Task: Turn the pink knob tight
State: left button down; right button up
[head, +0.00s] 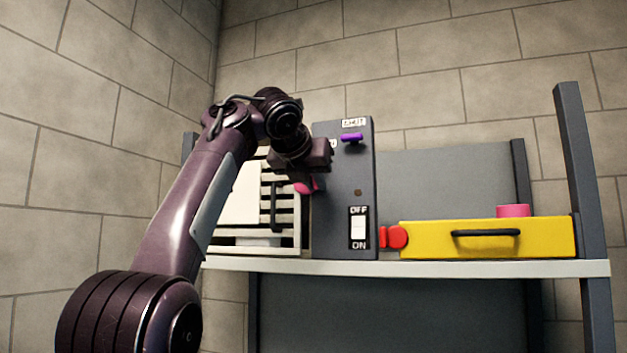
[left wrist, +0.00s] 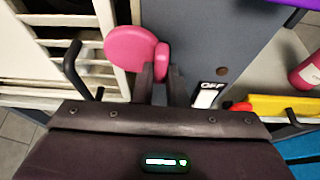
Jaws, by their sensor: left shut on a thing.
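The pink knob (head: 302,188) is on the left side of the grey control box (head: 342,225), partly hidden by my left gripper in the head view. In the left wrist view, the pink knob (left wrist: 130,48) shows a wide round part and a smaller part beside it. My left gripper (head: 317,182) is at the knob, with its two dark fingers (left wrist: 161,78) at the smaller pink part. It is shut on the knob. How tight the knob sits cannot be told. My right gripper is not in view.
A white slatted door (head: 285,225) with a black handle stands left of the box. The box bears a purple knob (head: 352,137) and an OFF/ON switch (head: 358,228). Right of it are a red knob (head: 393,237), a yellow drawer (head: 490,240) and a pink cylinder (head: 512,210) on the shelf (head: 450,268).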

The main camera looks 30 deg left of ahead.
pick_arm(q)
jog(key=c, duration=1.7)
grip_release()
jog(key=shift+r, duration=0.45)
jog(key=shift+o, duration=1.2)
jog(key=shift+w+f, duration=0.1)
jog(key=shift+f, duration=0.05)
jog(key=b+v, duration=0.1)
jog(key=v, duration=0.6)
jog(key=shift+s+b, duration=0.3)
jog(key=shift+b, duration=0.05)
jog(key=shift+w, duration=0.1)
